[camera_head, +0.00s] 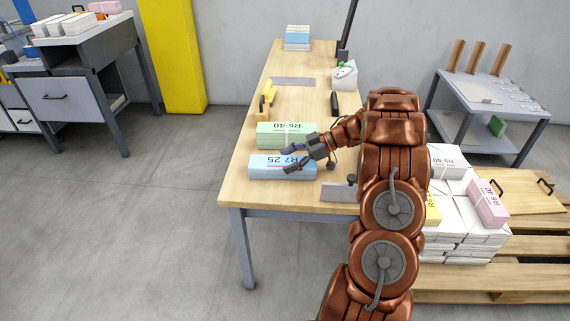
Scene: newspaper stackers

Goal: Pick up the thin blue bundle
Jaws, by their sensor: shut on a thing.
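The blue bundle (265,168), with a white band and the label "R7 25", is near the front left of the wooden table (240,192). My gripper (291,159) reaches in from the right and is shut on this bundle's right part, with one finger across its top and the other at its far side. The fingers hide part of the label. I cannot tell whether the bundle touches the table. A green bundle (270,138) labelled "R6 40" lies just behind it.
A blue-topped stack (297,38) stands at the table's far end. A yellow-handled tool (268,92), a grey plate (293,81) and a white box (344,76) are on the table. Bundles (470,220) sit on a pallet (530,283) at right. Left floor is clear.

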